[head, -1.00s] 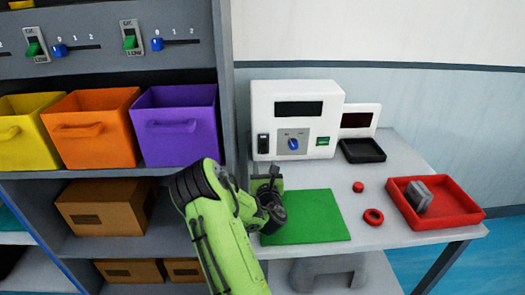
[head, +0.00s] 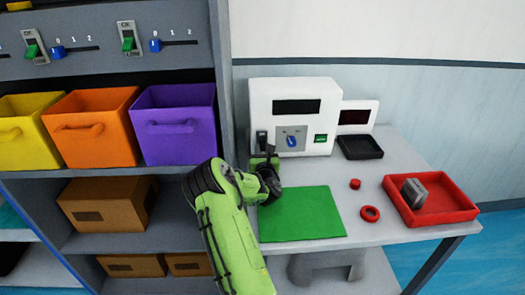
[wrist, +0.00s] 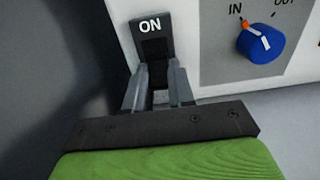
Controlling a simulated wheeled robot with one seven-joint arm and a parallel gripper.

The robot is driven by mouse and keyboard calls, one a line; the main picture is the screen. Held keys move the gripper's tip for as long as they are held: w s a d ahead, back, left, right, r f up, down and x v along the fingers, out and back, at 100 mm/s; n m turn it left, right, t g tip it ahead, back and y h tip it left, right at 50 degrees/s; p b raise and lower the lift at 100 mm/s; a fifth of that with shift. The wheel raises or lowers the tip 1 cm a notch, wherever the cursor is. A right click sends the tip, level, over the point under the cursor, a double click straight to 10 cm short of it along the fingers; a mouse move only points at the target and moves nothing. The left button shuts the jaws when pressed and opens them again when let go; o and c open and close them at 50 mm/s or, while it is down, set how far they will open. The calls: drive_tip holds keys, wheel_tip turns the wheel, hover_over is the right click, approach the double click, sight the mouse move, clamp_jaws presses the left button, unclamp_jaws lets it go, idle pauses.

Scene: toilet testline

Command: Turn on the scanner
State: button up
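The scanner (head: 297,91) is a white box at the back left of the table, with a dark screen, a blue knob and a green button. Its black switch (head: 262,136) is low on the left of its front. In the wrist view the switch's upper part (wrist: 151,28) reads ON, and its lower part is dark and recessed. My gripper (head: 269,151) is right in front of the switch. In the wrist view its two fingertips (wrist: 160,70) are a narrow gap apart, at the switch's lower part. I cannot tell whether they touch it.
The blue knob (wrist: 262,43) is just right of my gripper. A green mat (head: 301,214) lies in front of the scanner. A black tray (head: 360,147), two small red parts and a red tray (head: 447,205) are to the right. A shelf post (head: 222,90) stands close on the left.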

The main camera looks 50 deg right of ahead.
drive_tip(key=shift+r+p, duration=0.1)
drive_tip(key=shift+p, duration=0.5)
clamp_jaws()
drive_tip(key=p, duration=0.4)
drive_tip(key=r+g+y+p, duration=0.1)
drive_tip(key=p, duration=0.4)
drive_tip(key=shift+s+a+r+y+p, duration=0.1)
drive_tip(key=shift+s+a+y+p, duration=0.05)
drive_tip(key=shift+y+p, duration=0.15)
drive_tip(key=g+y+p, duration=0.1)
drive_tip(key=p, duration=0.4)
drive_tip(key=g+p, duration=0.1)
drive_tip(key=p, duration=0.5)
drive_tip(key=shift+r+y, duration=0.3)
drive_tip(key=shift+y, duration=0.1)
drive_tip(key=y+p, duration=0.1)
drive_tip(key=p, duration=0.2)
drive_tip(key=g+p, duration=0.1)
drive_tip(key=p, duration=0.3)
drive_tip(key=shift+r+g+y, duration=0.25)
drive_tip(key=shift+g+y, duration=0.05)
drive_tip(key=shift+y, duration=0.1)
drive_tip(key=g+y+p, duration=0.1)
drive_tip(key=p, duration=0.2)
drive_tip(key=shift+y, duration=0.3)
drive_tip(key=shift+g+y, duration=0.5)
drive_tip(key=shift+g, duration=0.1)
drive_tip(key=shift+r+y, duration=0.1)
drive_tip(key=shift+y, duration=0.2)
drive_tip(key=shift+g, duration=0.3)
